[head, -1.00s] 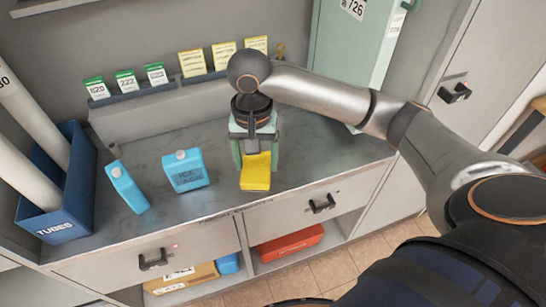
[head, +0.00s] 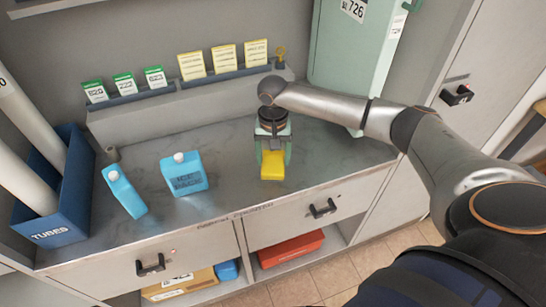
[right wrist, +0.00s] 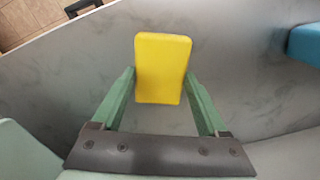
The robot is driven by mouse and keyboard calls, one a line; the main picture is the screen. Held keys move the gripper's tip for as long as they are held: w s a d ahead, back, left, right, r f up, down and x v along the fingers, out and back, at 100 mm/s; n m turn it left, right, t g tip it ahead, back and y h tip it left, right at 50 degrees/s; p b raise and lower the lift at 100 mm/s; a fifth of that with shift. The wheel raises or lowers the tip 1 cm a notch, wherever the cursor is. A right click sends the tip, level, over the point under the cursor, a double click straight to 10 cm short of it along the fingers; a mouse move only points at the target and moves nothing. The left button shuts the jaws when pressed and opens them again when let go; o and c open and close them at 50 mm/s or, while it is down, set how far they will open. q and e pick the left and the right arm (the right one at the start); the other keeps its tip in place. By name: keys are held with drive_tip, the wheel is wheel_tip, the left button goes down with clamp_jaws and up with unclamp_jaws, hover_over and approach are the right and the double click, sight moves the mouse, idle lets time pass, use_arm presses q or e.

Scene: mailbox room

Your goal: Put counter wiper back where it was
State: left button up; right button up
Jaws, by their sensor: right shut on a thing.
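The yellow counter wiper (head: 272,166) is a small block at my right gripper, over the front part of the grey counter (head: 330,160). My right gripper (head: 273,153) points down with its green fingers shut on the wiper. In the right wrist view the wiper (right wrist: 162,68) sits between the two green fingertips of my right gripper (right wrist: 161,78), with the counter behind it. I cannot tell whether the wiper touches the counter. My left gripper is not in view.
Two blue bottles (head: 184,176) (head: 125,191) stand left of the wiper. A blue tubes bin (head: 55,231) is at the far left. Card racks (head: 210,77) line the back ledge. A pale green box (head: 352,60) stands at the back right. Counter right of my gripper is clear.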

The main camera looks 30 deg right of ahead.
sight(273, 160)
drive_tip(key=shift+f, duration=0.15)
drive_tip(key=o, duration=1.1)
wheel_tip(273, 160, up, 12)
drive_tip(key=shift+r+p, duration=0.1)
drive_tip(key=shift+p, duration=0.3)
